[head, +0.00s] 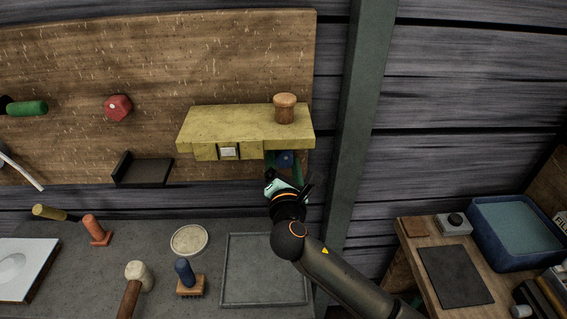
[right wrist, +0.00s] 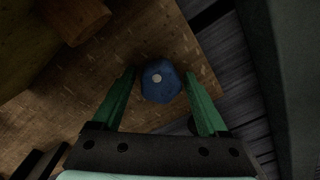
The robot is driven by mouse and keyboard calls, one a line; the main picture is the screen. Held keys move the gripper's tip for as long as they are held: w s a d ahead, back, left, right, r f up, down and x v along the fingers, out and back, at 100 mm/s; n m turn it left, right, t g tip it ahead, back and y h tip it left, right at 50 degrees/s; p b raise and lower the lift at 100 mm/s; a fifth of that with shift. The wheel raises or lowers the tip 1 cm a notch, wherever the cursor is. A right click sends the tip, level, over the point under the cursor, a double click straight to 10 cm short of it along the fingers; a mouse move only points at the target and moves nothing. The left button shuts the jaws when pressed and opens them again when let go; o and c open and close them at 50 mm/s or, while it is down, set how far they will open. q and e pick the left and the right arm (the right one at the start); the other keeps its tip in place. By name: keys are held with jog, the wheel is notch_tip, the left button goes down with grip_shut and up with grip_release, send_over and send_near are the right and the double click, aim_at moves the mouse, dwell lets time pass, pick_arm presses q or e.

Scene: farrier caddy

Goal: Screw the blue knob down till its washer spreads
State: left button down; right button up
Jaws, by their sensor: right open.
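The blue knob (head: 285,159) sits on the wooden board below the right end of the yellow shelf, partly hidden by my gripper in the head view. In the right wrist view the blue knob (right wrist: 161,81) is faceted, with a pale dot at its centre. No washer can be made out. My right gripper (head: 285,173) is open in front of the knob. Its green fingers (right wrist: 160,76) lie to either side of the knob in the right wrist view, with a gap on each side. My left gripper is not in view.
The yellow shelf (head: 240,124) juts out just above, carrying a wooden pot (head: 285,108). A red knob (head: 118,108) and a dark ledge (head: 145,170) are farther left. A mallet (head: 136,275), brush (head: 188,278) and round dish (head: 189,240) stand on the bench below.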

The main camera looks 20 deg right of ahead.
jog(key=shift+f+m, duration=0.2)
jog(key=shift+m, duration=0.5)
jog(key=shift+r+m, duration=0.2)
jog(key=shift+m, duration=0.1)
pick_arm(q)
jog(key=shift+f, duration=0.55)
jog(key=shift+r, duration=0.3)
pick_arm(e)
jog(key=shift+c, duration=0.2)
